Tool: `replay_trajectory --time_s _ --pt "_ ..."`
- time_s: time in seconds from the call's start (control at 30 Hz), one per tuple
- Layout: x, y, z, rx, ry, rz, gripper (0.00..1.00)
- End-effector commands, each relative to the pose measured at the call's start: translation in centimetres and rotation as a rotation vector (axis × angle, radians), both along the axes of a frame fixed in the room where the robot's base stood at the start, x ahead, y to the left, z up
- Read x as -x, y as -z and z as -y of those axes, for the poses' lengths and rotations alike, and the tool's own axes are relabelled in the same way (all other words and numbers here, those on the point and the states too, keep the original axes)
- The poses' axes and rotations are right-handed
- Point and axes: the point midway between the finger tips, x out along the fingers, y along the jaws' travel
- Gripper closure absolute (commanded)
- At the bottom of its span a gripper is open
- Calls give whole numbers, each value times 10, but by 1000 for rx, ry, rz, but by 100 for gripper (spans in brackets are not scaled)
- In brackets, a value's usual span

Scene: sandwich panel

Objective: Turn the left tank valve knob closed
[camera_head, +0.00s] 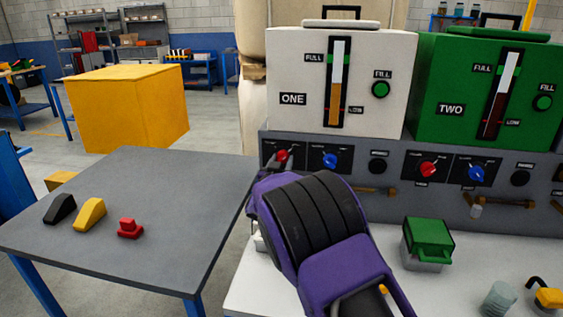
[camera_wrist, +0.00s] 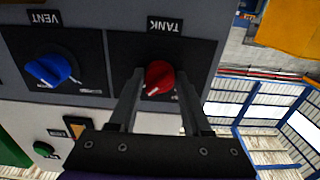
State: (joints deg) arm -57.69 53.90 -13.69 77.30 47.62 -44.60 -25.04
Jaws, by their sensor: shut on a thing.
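The left tank knob (camera_head: 283,156) is red and sits on the grey panel below the white tank marked ONE. In the wrist view, which is upside down, the red knob (camera_wrist: 158,73) sits on a black plate by a TANK label. A white mark on it points to the lower left of that picture. My gripper (camera_head: 276,163) reaches the knob from the front, and my purple and black wrist hides part of the panel. In the wrist view my gripper's fingers (camera_wrist: 160,82) stand on either side of the knob, shut on it.
A blue vent knob (camera_head: 330,160) sits right of the red one. The green tank TWO (camera_head: 483,95) has its own red knob (camera_head: 428,169) below. A green-lidded box (camera_head: 428,240) stands on the white bench. A grey table (camera_head: 150,190) at left holds three small coloured pieces.

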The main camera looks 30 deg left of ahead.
Motion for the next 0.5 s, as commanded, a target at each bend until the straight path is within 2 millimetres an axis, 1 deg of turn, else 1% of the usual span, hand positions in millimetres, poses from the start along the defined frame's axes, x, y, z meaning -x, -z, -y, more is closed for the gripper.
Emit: replay_trajectory --time_s 0.03,0.07,0.1,0.37,0.5 --pt "0 0 0 0 0 0 92" --pt "0 0 0 0 0 0 97" --pt "0 0 0 0 0 0 100" --pt "0 -1 0 21 0 7 100" --pt "0 -2 0 70 0 22 100"
